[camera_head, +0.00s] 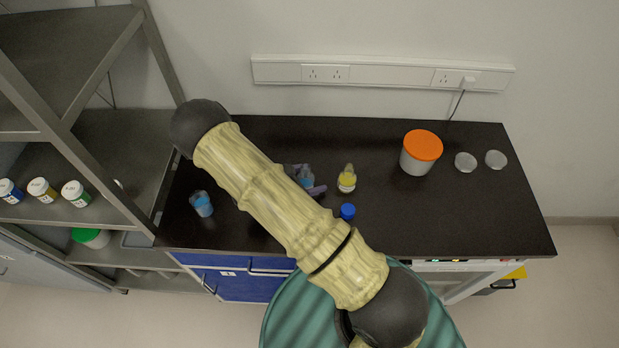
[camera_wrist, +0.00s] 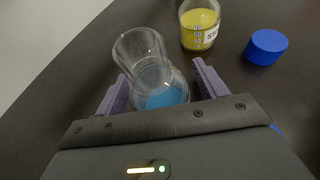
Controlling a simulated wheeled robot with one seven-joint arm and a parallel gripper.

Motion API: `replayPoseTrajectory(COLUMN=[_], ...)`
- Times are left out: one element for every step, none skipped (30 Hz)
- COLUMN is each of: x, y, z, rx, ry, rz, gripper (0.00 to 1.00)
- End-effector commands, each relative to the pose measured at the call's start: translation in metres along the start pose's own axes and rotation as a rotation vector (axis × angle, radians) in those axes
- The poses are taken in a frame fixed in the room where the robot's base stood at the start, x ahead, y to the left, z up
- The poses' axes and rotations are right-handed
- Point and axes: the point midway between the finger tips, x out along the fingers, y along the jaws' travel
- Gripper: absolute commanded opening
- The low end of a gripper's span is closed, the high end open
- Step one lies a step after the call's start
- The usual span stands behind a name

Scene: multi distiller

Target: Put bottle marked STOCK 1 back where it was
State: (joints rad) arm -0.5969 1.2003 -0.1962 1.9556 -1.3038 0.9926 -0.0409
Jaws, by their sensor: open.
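A clear bottle with yellow liquid stands uncapped on the dark bench (camera_head: 460,215); the bottle shows in the head view (camera_head: 347,183) and at the top of the wrist view (camera_wrist: 201,28). Its white label shows only the start of a word, like "ST", so I cannot read a number. A blue cap (camera_wrist: 266,47) lies apart from it, also seen in the head view (camera_head: 347,211). My gripper (camera_wrist: 160,74) is open, its purple fingers on either side of a glass flask with blue liquid (camera_wrist: 163,92). I cannot tell whether they touch the flask. My arm partly hides this spot in the head view.
A beaker of blue liquid (camera_head: 202,205) stands left of my arm. Several white-capped bottles (camera_head: 75,194) sit on the metal shelf at left. An orange-lidded tub (camera_head: 421,153) and two clear dishes (camera_head: 466,162) stand at the right. The bench's front right is clear.

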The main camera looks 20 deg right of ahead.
Motion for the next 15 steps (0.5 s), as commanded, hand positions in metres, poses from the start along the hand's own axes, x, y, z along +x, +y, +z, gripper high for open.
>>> replayPoseTrajectory(x=[0.000,0.000,-0.001,-0.001,-0.002,-0.005,-0.008,-0.012,-0.018,-0.023,-0.028,-0.036,-0.042,-0.048,-0.056], y=[0.000,0.000,0.000,0.000,0.000,0.001,0.001,0.001,0.001,0.001,0.001,0.001,0.001,0.001,0.001], z=[0.000,0.001,0.002,0.003,0.005,0.002,0.002,0.001,0.002,0.001,0.001,0.001,0.001,0.000,0.000], rx=[0.000,0.000,0.000,0.000,0.000,0.000,0.001,0.001,0.002,0.002,0.001,0.002,0.002,0.002,0.002], ry=[0.000,0.000,0.000,0.000,0.000,0.001,0.001,0.001,0.001,0.000,0.001,0.002,0.002,0.001,0.002], rz=[0.000,0.000,0.000,0.000,0.000,0.002,0.003,0.005,0.004,0.004,0.005,0.005,0.006,0.005,0.006], gripper=[0.71,0.71,0.71,0.71,0.71,0.71,0.71,0.71,0.71,0.71,0.71,0.71,0.71,0.71,0.71])
